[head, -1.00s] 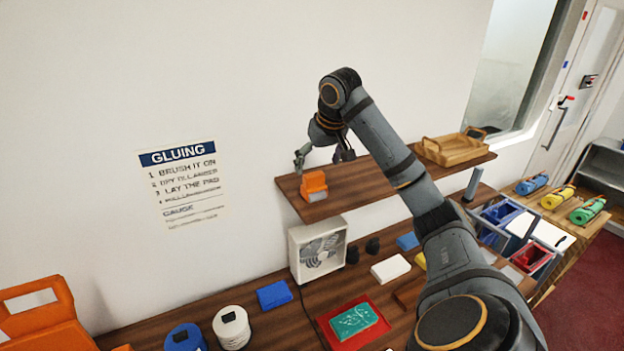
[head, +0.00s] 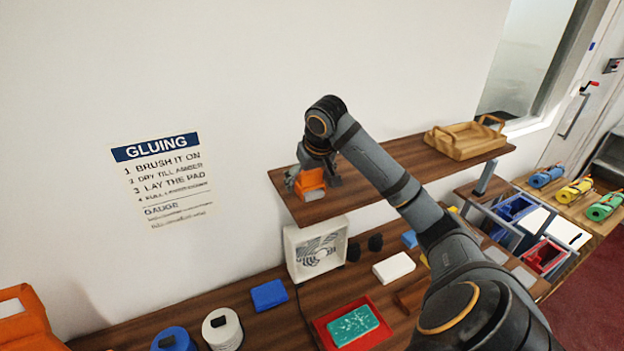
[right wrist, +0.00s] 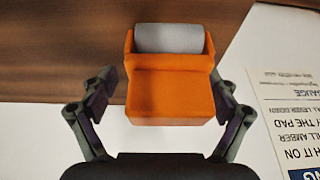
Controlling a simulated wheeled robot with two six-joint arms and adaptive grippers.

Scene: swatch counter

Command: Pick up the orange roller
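The orange roller (head: 309,182) stands on the upper wooden shelf (head: 345,208), near its left end. In the right wrist view the orange roller (right wrist: 170,92) shows an orange body with a grey cylinder at its far end. My right gripper (head: 314,180) is around it from above, one finger on each side. In the right wrist view the fingers of the right gripper (right wrist: 170,98) are spread, with a gap visible on the left side; the right finger is close to the body or touching it. My left gripper is not in view.
A wooden tray (head: 465,141) sits at the shelf's right end. Below the shelf stand a white fan box (head: 316,250), a red tray (head: 322,329) with a teal pad, a blue block (head: 269,295) and a white block (head: 393,268). The wall is close behind the shelf.

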